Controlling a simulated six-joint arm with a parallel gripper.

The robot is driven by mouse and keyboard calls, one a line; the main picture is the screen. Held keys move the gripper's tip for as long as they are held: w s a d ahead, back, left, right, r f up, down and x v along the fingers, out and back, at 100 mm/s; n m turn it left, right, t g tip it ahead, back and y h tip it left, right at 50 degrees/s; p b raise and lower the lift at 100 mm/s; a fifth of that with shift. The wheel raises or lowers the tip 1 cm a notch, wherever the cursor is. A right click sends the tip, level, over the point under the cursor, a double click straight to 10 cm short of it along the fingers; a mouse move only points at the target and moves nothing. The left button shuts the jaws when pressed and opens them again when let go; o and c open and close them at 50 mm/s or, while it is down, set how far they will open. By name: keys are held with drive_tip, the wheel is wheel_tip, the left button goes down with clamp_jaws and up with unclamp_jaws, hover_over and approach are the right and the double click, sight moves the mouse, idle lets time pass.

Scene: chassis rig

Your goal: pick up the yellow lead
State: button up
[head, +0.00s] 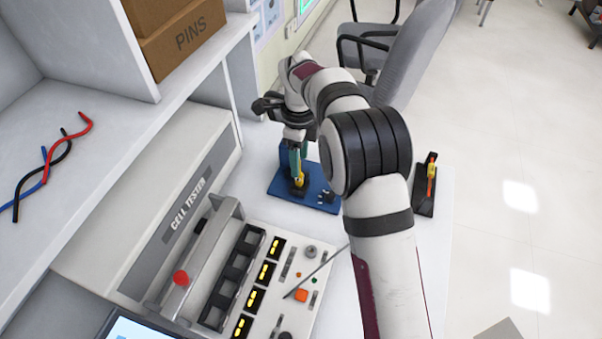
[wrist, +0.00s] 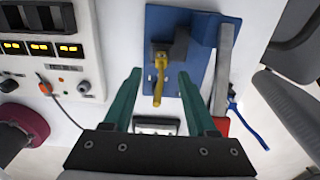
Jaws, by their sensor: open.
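The yellow lead (wrist: 160,78) stands out from a dark holder on the blue board (wrist: 165,22) in the wrist view. In the head view the yellow lead (head: 299,179) shows small, just below my gripper and partly hidden by it. My gripper (wrist: 159,75) is open, with one green finger on each side of the lead and a gap to both. In the head view my gripper (head: 295,155) points down over the blue board (head: 283,184). I cannot tell how far the fingertips are above the lead.
The cell tester (head: 190,205) stands to the left, with an orange button (head: 301,295). A black block with a yellow and orange piece (head: 431,175) lies to the right. A blue lead (wrist: 247,127) and a grey bar (wrist: 222,70) are beside the right finger.

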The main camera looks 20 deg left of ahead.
sight(299, 177)
wheel_tip(299, 177, down, 7)
clamp_jaws()
idle(0.4)
